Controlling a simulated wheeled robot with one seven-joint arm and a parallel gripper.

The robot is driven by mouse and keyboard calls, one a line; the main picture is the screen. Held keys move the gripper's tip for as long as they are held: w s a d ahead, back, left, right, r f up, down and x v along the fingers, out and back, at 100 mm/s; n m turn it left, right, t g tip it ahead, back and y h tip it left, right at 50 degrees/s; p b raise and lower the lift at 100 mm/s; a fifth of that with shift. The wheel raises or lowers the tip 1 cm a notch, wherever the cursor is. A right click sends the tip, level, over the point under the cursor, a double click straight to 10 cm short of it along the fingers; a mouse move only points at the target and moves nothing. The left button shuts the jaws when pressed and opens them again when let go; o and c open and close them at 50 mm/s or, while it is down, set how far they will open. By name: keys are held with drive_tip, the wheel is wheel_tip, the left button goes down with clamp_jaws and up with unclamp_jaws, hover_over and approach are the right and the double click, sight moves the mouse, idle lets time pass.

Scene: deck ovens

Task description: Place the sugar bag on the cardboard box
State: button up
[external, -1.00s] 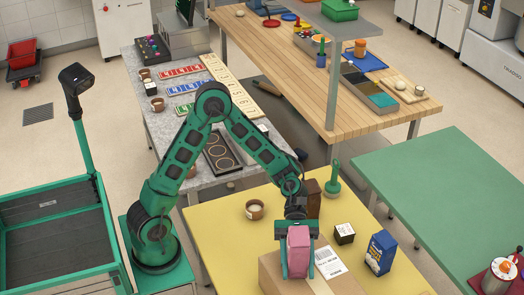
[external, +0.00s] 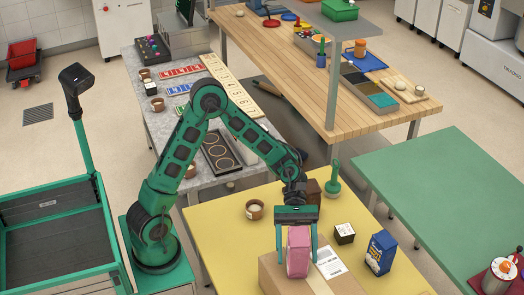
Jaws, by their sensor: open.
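A pink bag (external: 298,252), which seems to be the sugar bag, stands upright on top of the cardboard box (external: 345,283) on the yellow table. My gripper (external: 297,256) is above the bag, with its open fingers on either side of it. A gap shows between the gripper's palm and the top of the bag. The bag's label cannot be read from here. A white printed label (external: 330,262) lies on the box top to the right of the bag.
A blue carton (external: 380,253) and a small dark box (external: 344,233) stand right of the cardboard box. A small bowl (external: 255,210), a brown item (external: 314,188) and a green bottle-like item (external: 333,181) are farther back. The yellow table's left part (external: 215,235) is clear.

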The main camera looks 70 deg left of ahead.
drive_tip(key=v, duration=0.7)
drive_tip(key=shift+a+r, duration=0.1)
drive_tip(key=shift+a, duration=0.1)
